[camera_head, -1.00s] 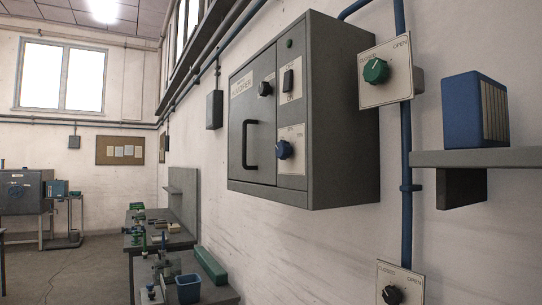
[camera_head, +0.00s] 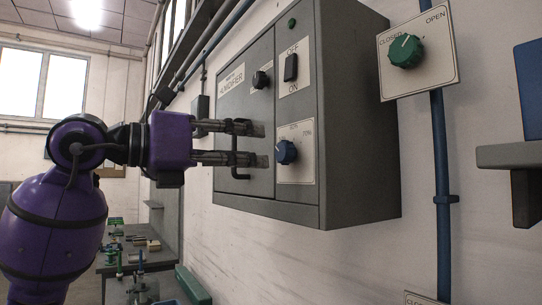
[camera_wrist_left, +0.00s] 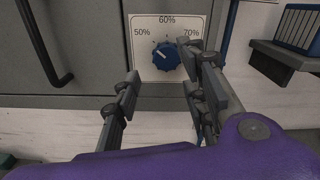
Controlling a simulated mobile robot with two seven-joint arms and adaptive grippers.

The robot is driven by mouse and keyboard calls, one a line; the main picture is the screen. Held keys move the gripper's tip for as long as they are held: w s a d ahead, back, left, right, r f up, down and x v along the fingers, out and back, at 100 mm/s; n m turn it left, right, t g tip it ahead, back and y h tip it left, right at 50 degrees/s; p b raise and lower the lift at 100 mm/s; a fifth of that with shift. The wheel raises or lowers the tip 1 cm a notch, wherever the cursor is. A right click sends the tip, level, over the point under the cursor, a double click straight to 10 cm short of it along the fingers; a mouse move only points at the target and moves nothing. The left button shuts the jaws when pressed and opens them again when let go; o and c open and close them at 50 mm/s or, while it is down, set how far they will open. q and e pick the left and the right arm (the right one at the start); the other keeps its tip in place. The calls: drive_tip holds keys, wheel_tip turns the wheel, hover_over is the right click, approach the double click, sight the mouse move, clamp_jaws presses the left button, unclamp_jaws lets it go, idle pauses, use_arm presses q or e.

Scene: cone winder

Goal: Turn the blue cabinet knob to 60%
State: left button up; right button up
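The blue cabinet knob (camera_head: 287,152) sits on a white dial plate (camera_head: 308,167) on the front of the grey humidifier cabinet (camera_head: 350,130). The wrist view shows the blue knob (camera_wrist_left: 165,56) with 50% at left, 60% at top and 70% at right. A light mark on the knob appears to point up and left, toward the 50% side. My purple left gripper (camera_head: 262,145) is in front of the cabinet with fingers spread and nothing between them. Its tips point toward the knob, apparently short of it. In the wrist view the left gripper (camera_wrist_left: 166,88) is below the knob.
A black door handle (camera_head: 240,160) is partly hidden behind my fingers. A black knob (camera_head: 261,80) and an on/off switch (camera_head: 291,67) are above. A green knob (camera_head: 405,51) and a shelf (camera_head: 508,156) are to the right.

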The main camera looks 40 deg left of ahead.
sight(278, 153)
use_arm(q)
drive_tip(key=p+x, duration=0.1)
drive_tip(key=x, duration=0.4)
drive_tip(key=shift+d+r, duration=0.15)
drive_tip(key=shift+d, duration=0.05)
drive_tip(key=shift+w+d, duration=0.2)
drive_tip(key=shift+w, duration=0.4)
use_arm(e)
drive_tip(key=shift+a+r, duration=0.3)
drive_tip(key=shift+a, duration=0.1)
drive_tip(key=shift+s, duration=0.1)
use_arm(q)
drive_tip(key=shift+d, duration=0.1)
drive_tip(key=c, duration=1)
use_arm(e)
drive_tip(key=shift+d+r, duration=0.1)
drive_tip(key=shift+r, duration=0.1)
